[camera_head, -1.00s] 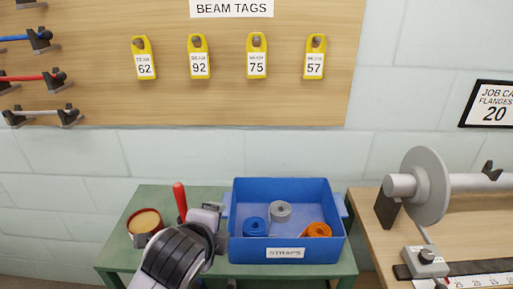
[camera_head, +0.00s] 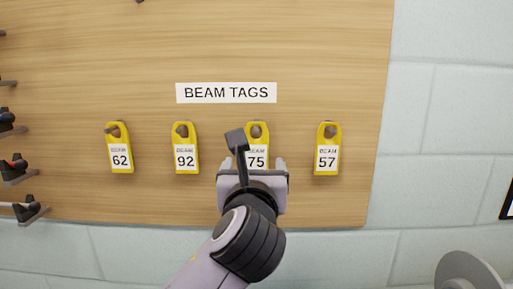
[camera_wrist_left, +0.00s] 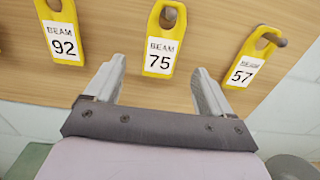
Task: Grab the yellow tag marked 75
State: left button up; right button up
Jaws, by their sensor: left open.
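The yellow tag marked 75 (camera_head: 258,160) hangs on a peg on the wooden board, partly hidden behind my left gripper in the head view. In the left wrist view the tag (camera_wrist_left: 163,42) shows whole, ahead of the fingers and between their lines. My left gripper (camera_head: 252,166) is open and empty. In the left wrist view its two fingers (camera_wrist_left: 158,82) stand wide apart, just below the tag, with no contact visible. My right gripper is not in view.
Yellow tags 92 (camera_head: 185,148) and 62 (camera_head: 119,148) hang to the left, and tag 57 (camera_head: 327,149) to the right. A "BEAM TAGS" sign (camera_head: 226,93) is above. Pegs with tools (camera_head: 17,168) are at the board's left edge.

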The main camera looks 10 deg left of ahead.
aim_at(256, 152)
pick_arm(q)
jog(key=shift+w+a+r+p, duration=0.15)
jog(key=shift+w+p, duration=0.1)
jog(key=shift+w, duration=0.85)
jog(key=shift+w+a+f+p, duration=0.1)
jog(key=shift+w+a+p, duration=0.1)
jog(key=shift+w, duration=0.85)
jog(key=shift+w+a+r+p, duration=0.15)
jog(key=shift+w+p, duration=0.1)
jog(key=shift+w, duration=0.85)
jog(key=c, duration=1.1)
